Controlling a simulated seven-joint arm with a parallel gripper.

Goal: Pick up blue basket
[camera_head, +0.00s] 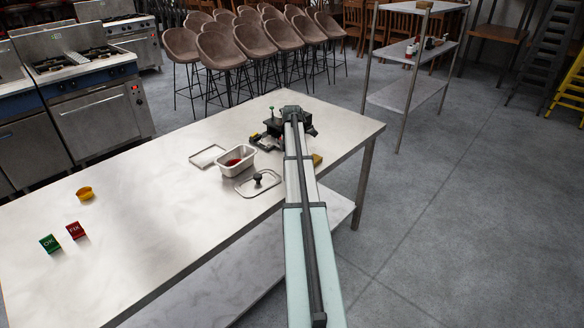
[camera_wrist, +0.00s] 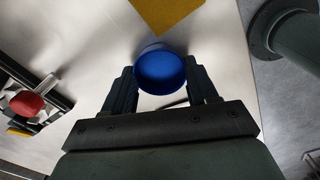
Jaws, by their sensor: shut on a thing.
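The blue basket (camera_wrist: 161,72) shows in the wrist view as a small round blue container with a raised rim. It sits between the two fingers of my gripper (camera_wrist: 160,80), which are shut on it from either side. In the head view my gripper (camera_head: 284,128) is over the far right part of the steel table, and my arm hides the basket there. I cannot tell whether the basket touches the table.
A metal pan with red contents (camera_head: 250,163), a flat lid with a black knob (camera_head: 244,190) and a tray (camera_head: 207,156) lie left of my arm. A yellow block (camera_head: 317,159) is close right.

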